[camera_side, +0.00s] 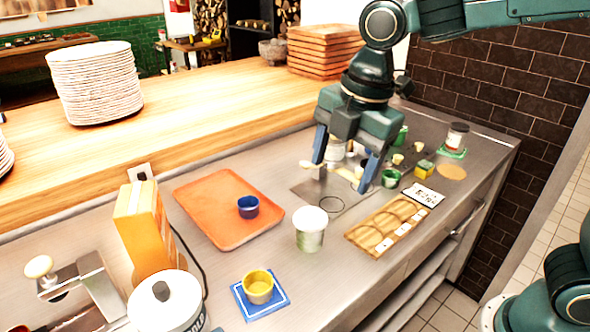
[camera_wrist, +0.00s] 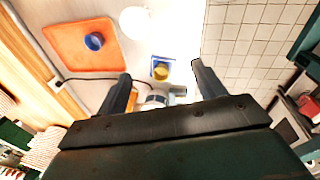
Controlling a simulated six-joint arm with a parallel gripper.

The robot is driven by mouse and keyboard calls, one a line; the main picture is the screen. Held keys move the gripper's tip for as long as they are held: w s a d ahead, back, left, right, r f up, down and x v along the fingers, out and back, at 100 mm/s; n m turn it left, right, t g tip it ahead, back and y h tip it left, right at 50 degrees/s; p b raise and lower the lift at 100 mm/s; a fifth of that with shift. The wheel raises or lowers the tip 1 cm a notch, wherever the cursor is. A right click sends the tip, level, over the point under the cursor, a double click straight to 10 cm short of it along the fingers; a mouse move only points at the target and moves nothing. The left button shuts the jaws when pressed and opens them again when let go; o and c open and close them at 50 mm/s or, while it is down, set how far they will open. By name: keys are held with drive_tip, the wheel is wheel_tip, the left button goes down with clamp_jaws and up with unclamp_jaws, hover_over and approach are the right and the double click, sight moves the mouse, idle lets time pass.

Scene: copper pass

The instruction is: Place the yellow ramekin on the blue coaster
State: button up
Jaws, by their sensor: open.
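The yellow ramekin (camera_side: 258,287) stands upright on the square blue coaster (camera_side: 243,305) at the front of the counter. In the wrist view the ramekin (camera_wrist: 161,71) also sits within the blue coaster (camera_wrist: 153,62). My gripper (camera_side: 338,174) is open and empty, well up and to the right of the ramekin, over the far part of the counter. In the wrist view my gripper's fingers (camera_wrist: 160,78) are spread apart with nothing between them at close range.
An orange tray (camera_side: 205,225) holds a blue ramekin (camera_side: 248,207). A white-lidded tub (camera_side: 310,232) stands between my gripper and the coaster. A wooden board with round hollows (camera_side: 370,238), an orange box (camera_side: 147,232) and a white canister (camera_side: 168,305) stand around.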

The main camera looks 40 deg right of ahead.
drive_tip(key=s+d+m+t, duration=0.3)
drive_tip(key=s+d+m, duration=1.1)
drive_tip(key=m, duration=0.5)
drive_tip(key=shift+s+f+m+t+h, duration=0.3)
drive_tip(key=shift+s+f+h, duration=0.1)
drive_tip(key=shift+s, duration=0.45)
